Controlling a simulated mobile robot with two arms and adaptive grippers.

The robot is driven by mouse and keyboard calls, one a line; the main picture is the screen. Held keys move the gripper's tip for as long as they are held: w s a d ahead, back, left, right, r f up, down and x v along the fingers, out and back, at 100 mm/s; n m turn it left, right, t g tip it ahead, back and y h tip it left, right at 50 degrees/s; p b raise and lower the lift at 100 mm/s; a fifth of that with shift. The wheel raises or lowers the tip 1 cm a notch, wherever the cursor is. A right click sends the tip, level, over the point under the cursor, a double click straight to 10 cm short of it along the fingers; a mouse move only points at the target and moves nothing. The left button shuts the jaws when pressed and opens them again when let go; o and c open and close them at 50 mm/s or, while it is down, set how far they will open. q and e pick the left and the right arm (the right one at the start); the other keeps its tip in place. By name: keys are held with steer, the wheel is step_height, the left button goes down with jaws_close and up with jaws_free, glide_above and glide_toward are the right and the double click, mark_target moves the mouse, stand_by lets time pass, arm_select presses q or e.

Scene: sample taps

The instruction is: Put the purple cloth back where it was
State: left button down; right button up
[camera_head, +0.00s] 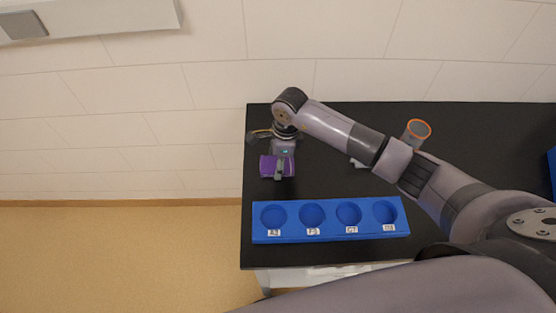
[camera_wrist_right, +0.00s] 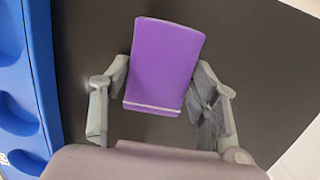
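The purple cloth (camera_head: 266,166) is a flat rectangle near the left end of the black table. My right gripper (camera_head: 281,168) points down at it, and a finger crosses in front of the cloth. In the right wrist view the cloth (camera_wrist_right: 165,65) lies between the two fingers of the right gripper (camera_wrist_right: 162,80), which meet its opposite side edges. Whether the cloth touches the table is hard to tell. My left gripper is not in view.
A blue tray (camera_head: 330,236) with labelled round wells lies along the table's front edge, also at left in the right wrist view (camera_wrist_right: 42,60). An orange-rimmed grey cylinder (camera_head: 415,132) shows behind my right arm. The black table (camera_head: 345,118) is bare around the cloth.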

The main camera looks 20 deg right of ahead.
steer(key=o, duration=0.4)
steer(key=shift+c, duration=0.2)
steer(key=shift+r, duration=0.15)
steer(key=shift+w+r, duration=0.1)
steer(key=shift+r, duration=0.1)
step_height(320, 180, up, 12)
steer(key=d+b, duration=0.1)
steer(key=b, duration=0.1)
steer(key=shift+s+d+f, duration=0.15)
steer(key=shift+s+d, duration=0.05)
steer(key=shift+s, duration=0.1)
